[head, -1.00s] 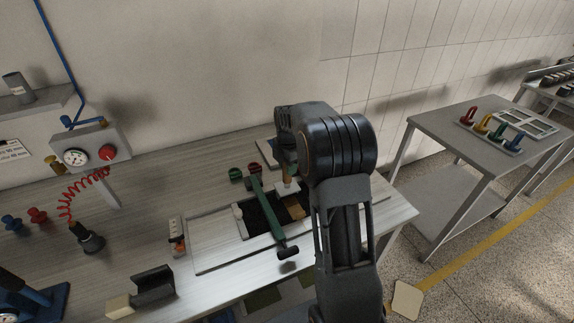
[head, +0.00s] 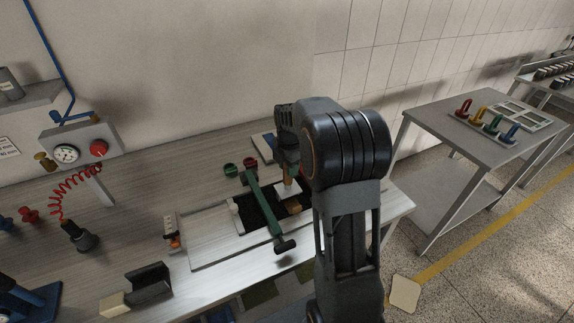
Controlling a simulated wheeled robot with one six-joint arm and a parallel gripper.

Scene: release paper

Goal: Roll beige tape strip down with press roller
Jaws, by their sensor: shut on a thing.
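My gripper (head: 288,166) is shut on the press roller, mostly hidden behind my dark wrist. The roller's orange-brown handle (head: 289,175) hangs below the fingers, with a pale roller head (head: 289,188) under it. A small tan-brown patch (head: 293,207), which looks like the beige tape strip, shows just below the head, at the right of a dark recess in the bench board. Much of it is hidden by the roller and arm. I cannot tell whether the roller touches it.
A green bar (head: 264,205) with a black knob crosses the dark recess (head: 246,214), just left of the roller. A black holder (head: 148,283) stands at the front left. The board's left part (head: 208,240) is clear.

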